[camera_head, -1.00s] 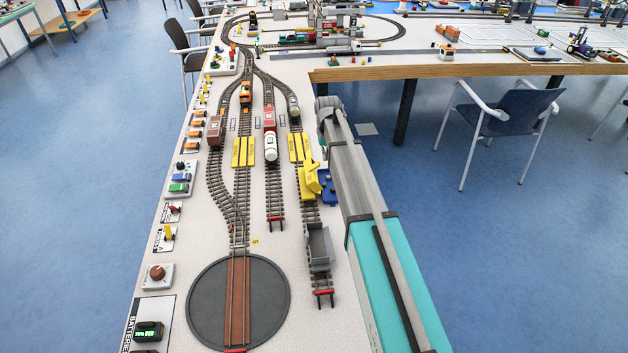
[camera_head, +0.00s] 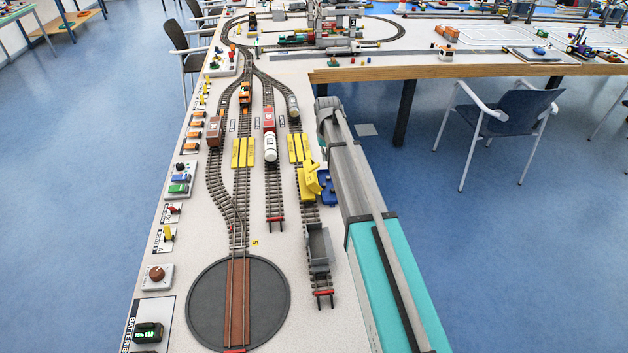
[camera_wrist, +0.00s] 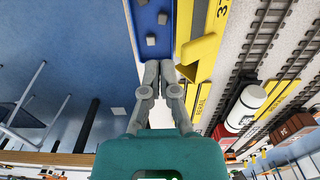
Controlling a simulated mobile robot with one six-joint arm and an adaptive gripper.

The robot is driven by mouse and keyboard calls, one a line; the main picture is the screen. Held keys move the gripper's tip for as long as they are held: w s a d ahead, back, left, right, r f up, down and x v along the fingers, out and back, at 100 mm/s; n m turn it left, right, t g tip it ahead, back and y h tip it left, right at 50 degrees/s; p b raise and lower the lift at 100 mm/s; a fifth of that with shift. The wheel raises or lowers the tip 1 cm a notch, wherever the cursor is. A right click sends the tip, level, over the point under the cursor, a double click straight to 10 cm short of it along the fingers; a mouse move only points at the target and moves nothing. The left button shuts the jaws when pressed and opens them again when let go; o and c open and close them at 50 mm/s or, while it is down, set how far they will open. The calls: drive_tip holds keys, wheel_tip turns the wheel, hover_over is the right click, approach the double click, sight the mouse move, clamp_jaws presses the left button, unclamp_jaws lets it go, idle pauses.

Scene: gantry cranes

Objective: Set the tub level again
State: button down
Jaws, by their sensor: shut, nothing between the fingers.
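The yellow tub (camera_head: 312,178) is on the right-hand track, leaning to the right over a blue tray (camera_head: 328,189). In the wrist view the yellow tub (camera_wrist: 200,52) shows a slanted wall and lip. The blue tray (camera_wrist: 146,16) holds a few small grey blocks (camera_wrist: 152,40). My gripper (camera_wrist: 159,64) is shut and empty, its fingertips close to the tray's end and the tub's lip. I cannot tell whether they touch. In the head view the fingertips are hidden behind my arm.
A grey open wagon (camera_head: 318,247) stands on the same track, nearer me. A white tank wagon (camera_head: 271,148) stands on the track to the left. Yellow crossing plates (camera_head: 299,148) lie beyond the tub. A dark turntable (camera_head: 205,300) is at the front left.

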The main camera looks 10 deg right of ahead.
sight(316, 165)
drive_tip(key=shift+f+b, duration=1.3)
drive_tip(key=shift+a, duration=1.75)
idle(0.4)
drive_tip(key=shift+r, duration=0.15)
idle(0.4)
drive_tip(key=shift+r+p, duration=3.4)
drive_tip(key=shift+p, duration=0.15)
drive_tip(key=s+d, duration=0.2)
drive_tip(key=s, duration=1.3)
drive_tip(key=s+d, duration=0.2)
drive_tip(key=s, duration=1.4)
